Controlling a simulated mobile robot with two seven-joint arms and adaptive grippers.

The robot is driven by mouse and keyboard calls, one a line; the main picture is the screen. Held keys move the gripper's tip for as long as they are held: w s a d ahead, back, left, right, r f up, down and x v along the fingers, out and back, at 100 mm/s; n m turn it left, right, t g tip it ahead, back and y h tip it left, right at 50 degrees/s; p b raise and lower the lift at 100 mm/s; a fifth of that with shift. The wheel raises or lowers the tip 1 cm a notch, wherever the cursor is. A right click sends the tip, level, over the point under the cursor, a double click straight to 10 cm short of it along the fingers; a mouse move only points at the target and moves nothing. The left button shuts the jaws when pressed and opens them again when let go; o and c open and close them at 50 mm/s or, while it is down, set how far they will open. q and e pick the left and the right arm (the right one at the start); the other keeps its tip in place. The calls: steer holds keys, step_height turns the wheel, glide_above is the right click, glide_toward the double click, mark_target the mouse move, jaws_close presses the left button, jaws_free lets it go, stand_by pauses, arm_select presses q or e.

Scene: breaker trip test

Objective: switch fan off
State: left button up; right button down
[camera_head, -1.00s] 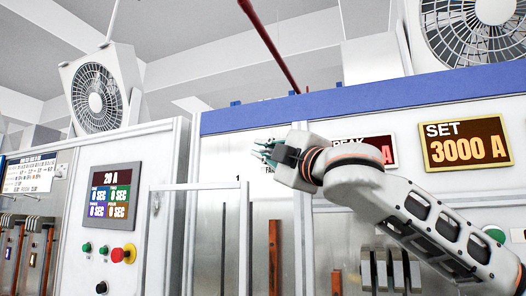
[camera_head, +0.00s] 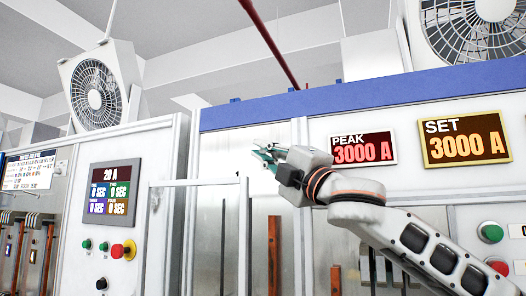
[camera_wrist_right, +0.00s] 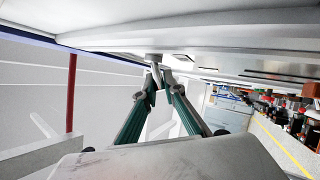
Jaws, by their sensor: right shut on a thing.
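My right gripper (camera_head: 264,155) is up against the white cabinet front, below the blue band. It also shows in the right wrist view (camera_wrist_right: 160,80), where its two green fingers close together on a small grey fan switch (camera_wrist_right: 154,60) on the panel. The fingers hide most of the switch in the head view, and I cannot read its position. A white fan (camera_head: 97,95) stands on the left cabinet, and another fan (camera_head: 478,25) stands on top at the upper right. My left gripper is not in view.
A red PEAK display (camera_head: 363,148) and an amber SET display (camera_head: 465,139) both read 3000 A. A white frame (camera_head: 196,183) stands in front of the cabinet. The left panel has a 20 A display (camera_head: 110,190) and a red-yellow button (camera_head: 129,250). Green (camera_head: 490,232) and red buttons are at right.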

steer(key=c, duration=2.4)
jaws_free()
steer(key=shift+f, duration=0.1)
steer(key=v, duration=0.7)
steer(key=shift+s, duration=0.15)
steer(key=shift+f, duration=0.15)
